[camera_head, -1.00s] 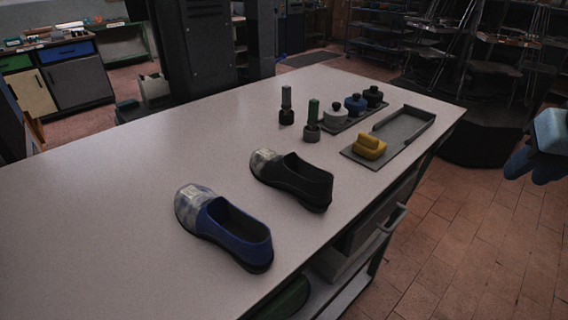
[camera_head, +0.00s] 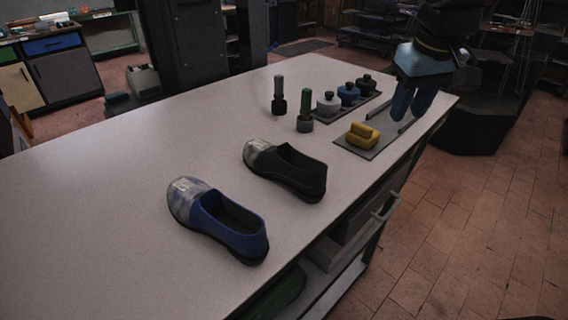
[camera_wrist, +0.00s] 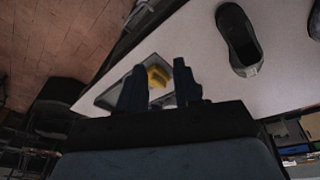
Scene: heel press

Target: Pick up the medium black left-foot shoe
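The black shoe (camera_head: 287,169) with a grey patterned toe rests upright on the white table, toe pointing to the upper left. It also shows in the wrist view (camera_wrist: 238,38), near the top right. A blue shoe (camera_head: 219,220) with a similar toe stands in front of it, apart from it. My gripper (camera_head: 409,107) is above the tray end of the table, well to the right of the black shoe. Its two blue fingers (camera_wrist: 160,88) are spread apart with nothing between them gripped.
A grey tray (camera_head: 349,145) holding a yellow block (camera_head: 362,135) lies below my gripper. Several stamp-like knobs, including a white one (camera_head: 328,103), stand behind it. Two upright tools (camera_head: 279,95) (camera_head: 305,118) stand behind the black shoe. The table's left part is clear.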

